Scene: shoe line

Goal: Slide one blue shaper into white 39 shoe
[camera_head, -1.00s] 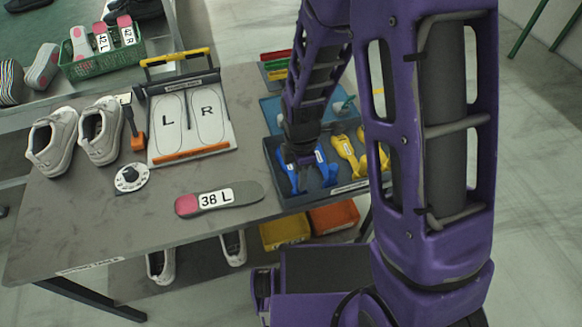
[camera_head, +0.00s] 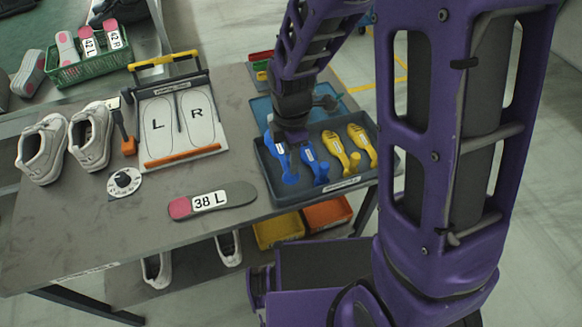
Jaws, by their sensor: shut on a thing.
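My gripper (camera_head: 289,136) is over the left part of a dark tray (camera_head: 263,178) and is shut on the left blue shaper (camera_head: 283,164). That shaper hangs below the jaws; whether its lower end clears the tray floor I cannot tell. The fingertips are mostly hidden by the wrist. A second blue shaper (camera_head: 315,166) lies in the tray beside it. Two white shoes, one at the far left (camera_head: 41,150) and one to its right (camera_head: 91,137), stand on the table. No size mark on them is readable.
Two yellow shapers (camera_head: 341,152) lie in the tray's right part. An L/R board (camera_head: 180,122), a dial (camera_head: 124,182) and a 38 L insole (camera_head: 213,201) lie between tray and shoes. More white shoes (camera_head: 157,270) and bins (camera_head: 279,231) are below the tabletop.

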